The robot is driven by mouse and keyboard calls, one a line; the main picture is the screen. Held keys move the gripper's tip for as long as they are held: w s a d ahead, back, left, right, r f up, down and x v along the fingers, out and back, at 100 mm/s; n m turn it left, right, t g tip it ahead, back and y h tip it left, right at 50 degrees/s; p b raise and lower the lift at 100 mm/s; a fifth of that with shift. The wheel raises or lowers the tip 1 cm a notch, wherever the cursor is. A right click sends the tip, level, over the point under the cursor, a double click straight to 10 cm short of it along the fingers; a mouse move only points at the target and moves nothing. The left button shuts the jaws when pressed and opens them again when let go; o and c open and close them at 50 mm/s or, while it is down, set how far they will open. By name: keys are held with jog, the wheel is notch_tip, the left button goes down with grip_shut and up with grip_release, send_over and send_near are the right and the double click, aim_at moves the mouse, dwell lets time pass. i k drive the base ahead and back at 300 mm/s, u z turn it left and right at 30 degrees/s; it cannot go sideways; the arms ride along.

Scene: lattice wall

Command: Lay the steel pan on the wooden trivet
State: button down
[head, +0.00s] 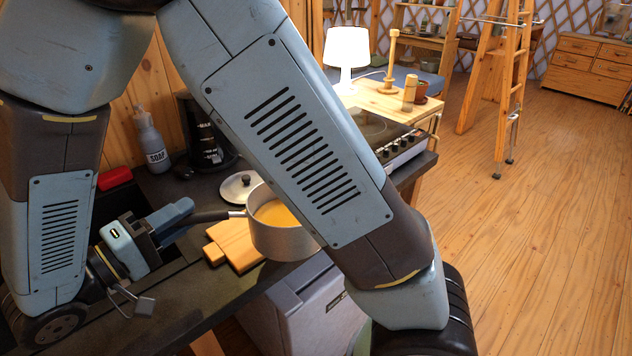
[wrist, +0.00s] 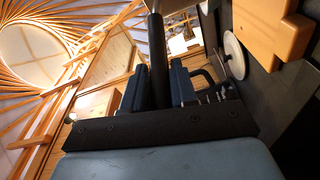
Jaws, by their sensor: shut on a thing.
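The steel pan (head: 285,240), with orange-yellow contents, is level in the head view, partly hidden behind my arm. My gripper (head: 183,216) is shut on its dark handle (head: 213,215). The wrist view shows my gripper's fingers (wrist: 157,88) on both sides of the handle (wrist: 157,50), with a bit of the pan at the top edge. The wooden trivet (head: 232,246) lies on the dark counter, and the pan covers its right part in the head view. In the wrist view the trivet (wrist: 270,28) is apart from the pan, which seems raised above it.
A lid (head: 238,187) lies behind the pan. A soap bottle (head: 151,142) and a dark canister (head: 205,135) stand at the wall. A stove (head: 375,135) is at the back right, with a lamp (head: 347,52) beyond. The counter's front edge runs close to the trivet.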

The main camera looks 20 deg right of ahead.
aim_at(216, 250)
jog(key=z, duration=0.1)
jog(key=k, duration=2)
jog(key=u, duration=0.1)
